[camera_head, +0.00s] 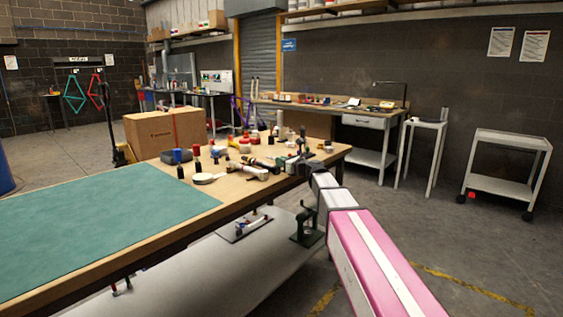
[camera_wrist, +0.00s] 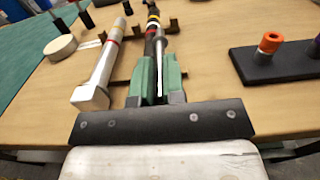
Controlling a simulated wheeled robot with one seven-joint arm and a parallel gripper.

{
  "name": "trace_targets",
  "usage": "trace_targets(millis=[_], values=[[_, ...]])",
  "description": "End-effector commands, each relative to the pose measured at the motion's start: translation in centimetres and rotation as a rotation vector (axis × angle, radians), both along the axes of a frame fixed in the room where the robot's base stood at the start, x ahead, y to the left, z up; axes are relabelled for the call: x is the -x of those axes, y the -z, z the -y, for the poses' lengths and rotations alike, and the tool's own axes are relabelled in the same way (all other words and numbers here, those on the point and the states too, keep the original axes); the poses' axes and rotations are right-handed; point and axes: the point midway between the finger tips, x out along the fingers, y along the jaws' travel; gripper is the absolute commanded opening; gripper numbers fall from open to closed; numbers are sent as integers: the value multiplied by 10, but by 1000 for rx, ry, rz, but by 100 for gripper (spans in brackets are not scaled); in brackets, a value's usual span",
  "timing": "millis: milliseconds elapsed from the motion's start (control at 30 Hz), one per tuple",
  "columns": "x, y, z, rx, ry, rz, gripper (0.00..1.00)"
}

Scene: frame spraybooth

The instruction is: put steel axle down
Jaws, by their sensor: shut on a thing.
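My gripper (camera_wrist: 159,72) has green fingers and is low over the wooden workbench (camera_wrist: 215,45). It is shut on a slim bright metal rod, the steel axle (camera_wrist: 161,55), which points away from me between the fingers. A dark tool with yellow and red bands (camera_wrist: 152,24) lies in line just beyond the fingertips. I cannot tell whether the axle touches it or the bench. In the head view my gripper (camera_head: 303,163) is small at the bench's right end, and the axle is not clear there.
A pale tube with a red ring (camera_wrist: 106,55) lies close left on a wooden rack (camera_wrist: 122,82). A black block with an orange-topped peg (camera_wrist: 270,66) stands right. A white tape roll (camera_wrist: 60,47) is further left. The green mat (camera_head: 100,220) is mostly clear.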

Motion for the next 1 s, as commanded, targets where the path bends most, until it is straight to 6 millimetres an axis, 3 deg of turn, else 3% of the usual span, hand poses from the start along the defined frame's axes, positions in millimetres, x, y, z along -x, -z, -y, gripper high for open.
trace_targets(millis=[267, 367, 400, 700, 867, 1000], values=[[0, 7, 0, 4, -1, 1, 0], [0, 8, 0, 6, -1, 0, 33], [0, 8, -1, 7, -2, -1, 36], [2, 8, -2, 8, -6, -1, 36], [2, -4, -2, 6, -7, 0, 36], [21, -4, 21, 4, -2, -1, 36]])
